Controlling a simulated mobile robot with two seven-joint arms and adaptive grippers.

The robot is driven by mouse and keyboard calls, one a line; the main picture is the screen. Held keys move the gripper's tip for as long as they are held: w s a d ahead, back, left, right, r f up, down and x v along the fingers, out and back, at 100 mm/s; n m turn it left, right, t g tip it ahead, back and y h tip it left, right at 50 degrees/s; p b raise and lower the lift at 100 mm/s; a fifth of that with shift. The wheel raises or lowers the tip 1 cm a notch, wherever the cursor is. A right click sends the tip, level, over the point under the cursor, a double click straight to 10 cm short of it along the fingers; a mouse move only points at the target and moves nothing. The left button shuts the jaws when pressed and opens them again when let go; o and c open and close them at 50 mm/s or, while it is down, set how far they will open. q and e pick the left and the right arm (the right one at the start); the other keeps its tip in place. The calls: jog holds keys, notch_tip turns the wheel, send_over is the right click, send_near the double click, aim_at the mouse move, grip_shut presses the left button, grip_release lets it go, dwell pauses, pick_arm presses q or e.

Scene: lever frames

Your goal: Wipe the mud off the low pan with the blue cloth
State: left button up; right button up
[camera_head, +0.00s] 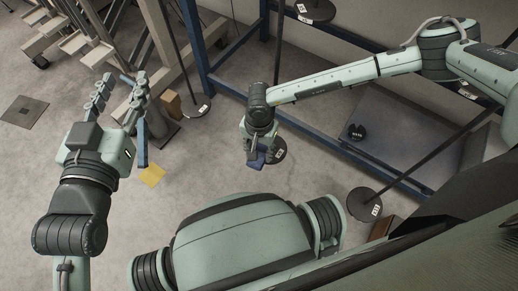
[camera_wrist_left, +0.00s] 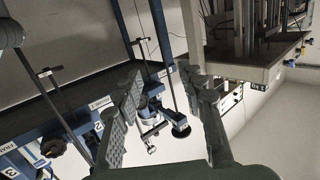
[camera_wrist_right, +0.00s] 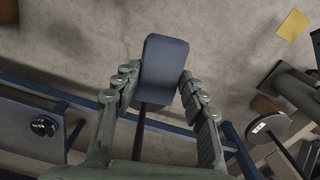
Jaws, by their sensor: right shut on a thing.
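My right gripper (camera_head: 258,150) is shut on a dark blue, rounded block-like thing, which I take for the blue cloth (camera_wrist_right: 164,58). It also shows below the gripper in the head view (camera_head: 255,164). My left gripper (camera_head: 123,82) is raised at the left, open and empty; in the left wrist view its fingers stand wide apart. A flat grey-blue surface (camera_head: 415,150) lies low inside the blue frame at right; I cannot tell whether it is the low pan. No mud is clear on it. A small black round thing (camera_head: 357,132) sits at its left end.
A blue metal frame (camera_head: 330,148) runs behind the right gripper and along the right. Black round bases with poles (camera_head: 365,205) stand on the floor. A yellow square (camera_head: 152,175) lies on bare concrete floor. Racks (camera_head: 65,30) and a post stand at upper left.

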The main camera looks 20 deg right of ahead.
jog(key=shift+f+b, duration=0.3)
jog(key=shift+f, duration=0.5)
jog(key=shift+f+b, duration=0.4)
jog(key=shift+b, duration=0.2)
pick_arm(q)
notch_tip(320, 180, up, 10)
jog(key=s+d+t+h, duration=0.2)
jog(key=t+h, duration=0.1)
jog(key=t, duration=0.2)
jog(key=shift+s+d+r, duration=0.15)
jog(key=shift+d+r, duration=0.1)
jog(key=shift+d, duration=0.1)
pick_arm(e)
jog(key=shift+f, duration=0.4)
pick_arm(q)
jog(key=shift+f+b, duration=0.7)
jog(key=shift+b, duration=0.2)
pick_arm(e)
jog(key=shift+f, duration=0.75)
pick_arm(q)
jog(key=shift+r, duration=0.1)
pick_arm(e)
jog(key=shift+s+d+r+p, duration=0.1)
jog(key=shift+s+d+p, duration=0.3)
jog(key=shift+s, duration=0.2)
pick_arm(q)
jog(key=shift+r, duration=0.25)
